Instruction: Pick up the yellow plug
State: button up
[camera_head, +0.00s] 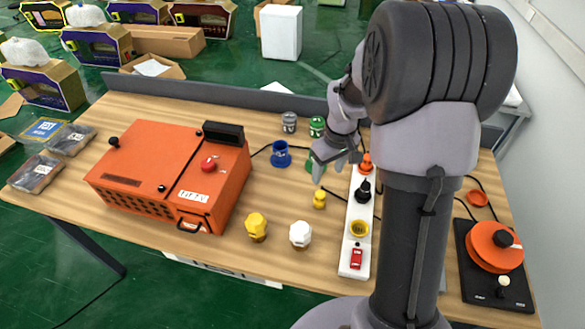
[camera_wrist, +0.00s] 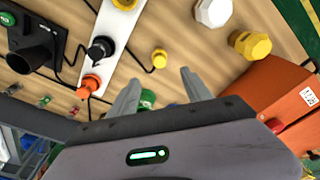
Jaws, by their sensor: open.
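The small yellow plug (camera_head: 319,199) stands on the wooden table, just left of the white power strip (camera_head: 352,246), with a black cable running from it. It also shows in the wrist view (camera_wrist: 160,59), ahead of the fingertips. My gripper (camera_head: 336,163) is open and empty above the table, farther back than the plug and apart from it. In the wrist view its two fingers (camera_wrist: 158,83) point toward the plug, with a wide gap between them. Part of the green object (camera_head: 314,163) is hidden behind my gripper.
The strip holds an orange plug (camera_head: 366,163), a black plug (camera_head: 363,190), a yellow socket piece (camera_head: 359,229) and a red switch (camera_head: 356,259). A larger yellow knob (camera_head: 256,226) and a white one (camera_head: 300,234) stand near the front. An orange box (camera_head: 140,160) fills the left.

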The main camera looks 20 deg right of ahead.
aim_at(321, 194)
jog(key=f+b, duration=0.1)
jog(key=f, duration=0.2)
jog(key=f+b, duration=0.1)
jog(key=f, duration=0.3)
jog(key=w+f, duration=0.1)
jog(key=f, duration=0.2)
jog(key=shift+a+f+b, duration=0.1)
jog(key=shift+f+b, duration=0.2)
jog(key=shift+b, duration=0.1)
jog(key=f+b, duration=0.1)
jog(key=f, duration=0.1)
jog(key=w+f+b, duration=0.1)
jog(key=f, duration=0.2)
jog(key=shift+w+f, duration=0.15)
jog(key=shift+c, duration=0.9)
grip_shut()
